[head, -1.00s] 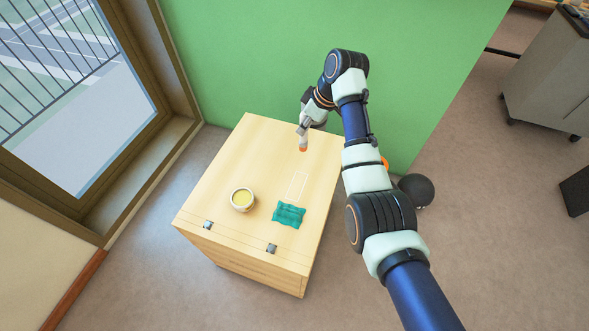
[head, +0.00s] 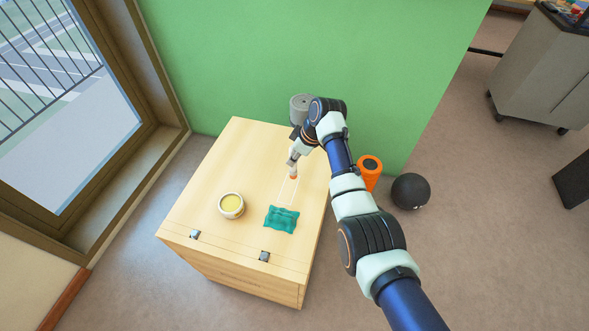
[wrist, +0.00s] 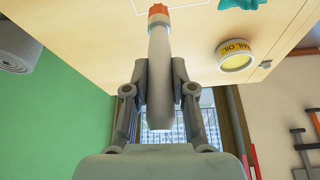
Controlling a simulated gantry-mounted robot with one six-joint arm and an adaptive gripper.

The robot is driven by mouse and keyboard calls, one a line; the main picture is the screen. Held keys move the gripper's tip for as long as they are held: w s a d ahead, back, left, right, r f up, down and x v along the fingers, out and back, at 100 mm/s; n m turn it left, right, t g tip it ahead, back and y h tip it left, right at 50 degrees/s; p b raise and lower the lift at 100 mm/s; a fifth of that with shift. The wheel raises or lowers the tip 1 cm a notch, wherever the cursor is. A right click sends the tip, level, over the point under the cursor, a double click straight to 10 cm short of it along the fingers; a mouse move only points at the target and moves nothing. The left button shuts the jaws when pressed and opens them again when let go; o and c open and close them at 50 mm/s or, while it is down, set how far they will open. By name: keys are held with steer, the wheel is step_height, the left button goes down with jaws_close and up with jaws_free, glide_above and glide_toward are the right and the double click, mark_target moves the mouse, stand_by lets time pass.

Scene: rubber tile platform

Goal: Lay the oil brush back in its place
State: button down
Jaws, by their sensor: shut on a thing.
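The oil brush (wrist: 159,70) has a pale handle and an orange end. My gripper (wrist: 158,85) is shut on its handle in the wrist view, with the orange end pointing away from the gripper. In the head view the brush (head: 293,172) hangs from my gripper (head: 294,157), orange end down, over the white outlined rectangle (head: 281,200) on the wooden box top. I cannot tell whether the brush touches the wood. Part of the outline also shows in the wrist view (wrist: 172,4).
An open tin of yellow oil (head: 231,205) stands on the box top (head: 215,170), left of the outline. A crumpled teal cloth (head: 281,219) lies just in front of the outline. A green wall (head: 230,60) is behind. An orange roller (head: 370,170) and black ball (head: 410,191) are right.

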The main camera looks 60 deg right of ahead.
mark_target(295, 171)
step_height(295, 171, down, 5)
steer(key=shift+f+b, duration=0.15)
steer(key=shift+b, duration=0.95)
steer(key=shift+f, duration=0.15)
steer(key=c, duration=1)
jaws_free()
steer(key=p+v, duration=0.6)
steer(key=v, duration=0.6)
steer(key=shift+w+a, duration=0.1)
